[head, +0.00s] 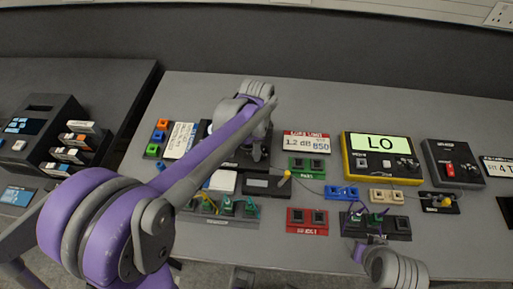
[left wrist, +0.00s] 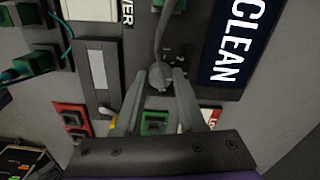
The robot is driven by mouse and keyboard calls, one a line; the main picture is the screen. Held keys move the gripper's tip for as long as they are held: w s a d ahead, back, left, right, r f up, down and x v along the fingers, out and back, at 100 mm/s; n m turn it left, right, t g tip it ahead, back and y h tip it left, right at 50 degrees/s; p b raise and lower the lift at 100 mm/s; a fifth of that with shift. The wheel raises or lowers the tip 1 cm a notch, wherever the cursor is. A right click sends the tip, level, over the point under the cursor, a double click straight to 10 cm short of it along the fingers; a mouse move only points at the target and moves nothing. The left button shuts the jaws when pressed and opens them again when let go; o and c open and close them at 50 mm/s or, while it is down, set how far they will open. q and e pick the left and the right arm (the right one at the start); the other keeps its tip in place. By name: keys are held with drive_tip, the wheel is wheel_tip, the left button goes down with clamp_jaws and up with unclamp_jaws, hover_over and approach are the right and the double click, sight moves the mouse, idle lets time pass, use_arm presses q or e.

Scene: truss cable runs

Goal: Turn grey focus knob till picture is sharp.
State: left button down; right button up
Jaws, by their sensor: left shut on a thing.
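My left gripper (head: 254,154) reaches over the middle of the bench in the head view. In the left wrist view its two grey fingers (left wrist: 160,82) close from both sides on a small rounded grey part, which looks like the focus knob (left wrist: 159,74). A grey stem or lead runs upward from it in that view. In the head view my arm and gripper cover this part. No focusing picture can be made out in either view. My right gripper (head: 361,249) is at the front of the bench, right of centre, and its fingers are unclear.
A dark CLEAN sign (left wrist: 233,40) is close to the right finger. A black box with a pale strip (head: 275,187), a green PASS block (head: 312,175) and a red REJECT block (head: 307,230) lie nearby. A yellow meter (head: 348,159) reads LO. A thin cable crosses the bench.

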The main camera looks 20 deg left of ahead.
idle(0.4)
use_arm(q)
drive_tip(key=c, duration=0.5)
unclamp_jaws()
drive_tip(key=shift+r, duration=0.1)
use_arm(e)
drive_tip(key=shift+r+p, duration=0.45)
drive_tip(key=shift+r, duration=0.05)
use_arm(q)
wheel_tip(320, 180, up, 11)
drive_tip(key=shift+f, duration=0.2)
use_arm(e)
drive_tip(key=shift+w, duration=0.1)
